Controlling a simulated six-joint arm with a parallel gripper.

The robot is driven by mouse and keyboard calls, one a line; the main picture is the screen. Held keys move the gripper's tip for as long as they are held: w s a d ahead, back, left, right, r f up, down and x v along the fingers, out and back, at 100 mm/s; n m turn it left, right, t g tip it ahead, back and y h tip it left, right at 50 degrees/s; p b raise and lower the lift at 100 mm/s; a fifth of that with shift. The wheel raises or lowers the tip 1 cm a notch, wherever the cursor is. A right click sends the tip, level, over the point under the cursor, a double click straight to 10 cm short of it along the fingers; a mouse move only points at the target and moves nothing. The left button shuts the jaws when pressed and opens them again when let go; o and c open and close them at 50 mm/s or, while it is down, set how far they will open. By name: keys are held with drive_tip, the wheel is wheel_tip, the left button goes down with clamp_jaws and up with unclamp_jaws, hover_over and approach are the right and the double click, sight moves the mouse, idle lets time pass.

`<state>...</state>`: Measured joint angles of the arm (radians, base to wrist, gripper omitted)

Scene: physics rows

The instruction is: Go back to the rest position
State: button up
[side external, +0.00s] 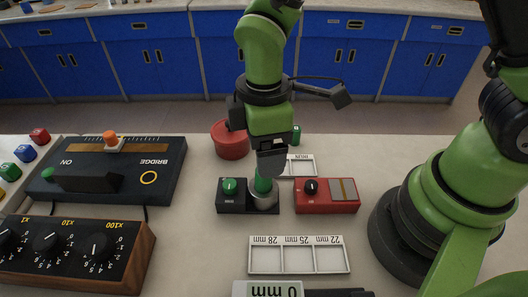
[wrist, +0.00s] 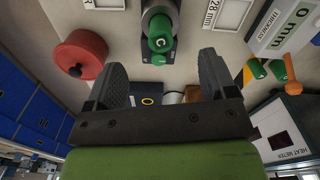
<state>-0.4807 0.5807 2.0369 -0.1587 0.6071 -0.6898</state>
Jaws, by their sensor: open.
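My gripper (side external: 271,160) hangs over the middle of the table in the side view, fingers pointing down. Its dark fingers are spread wide in the wrist view (wrist: 162,64), with no object clamped between them. A green cylinder (side external: 263,184) stands upright in a grey metal cup on a small black block (side external: 232,203), just below the fingers. Its green top also shows ahead of the fingers in the wrist view (wrist: 160,28). The fingers partly hide its upper end in the side view, and I cannot tell whether they touch it.
A red round pot (side external: 231,142) stands behind the block. A red box (side external: 326,202) with a black knob is close on the right. A white three-slot tray (side external: 298,273) lies in front. A bridge box (side external: 160,165) and a dial box (side external: 130,248) fill the left side.

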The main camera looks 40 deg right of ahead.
drive_tip(key=shift+r, duration=0.9)
drive_tip(key=shift+r, duration=0.1)
drive_tip(key=s+d+r+m+t+y, duration=0.1)
drive_tip(key=s+d+r+m+t, duration=0.2)
drive_tip(key=s+d+r+m, duration=0.2)
drive_tip(key=s+d+r+m+t+y, duration=0.1)
drive_tip(key=s+d+r+m+t, duration=0.3)
drive_tip(key=r+m, duration=0.6)
drive_tip(key=shift+s+d+r+m, duration=0.4)
drive_tip(key=shift+s+d+r, duration=0.3)
drive_tip(key=shift+s+r, duration=0.25)
drive_tip(key=c, duration=0.3)
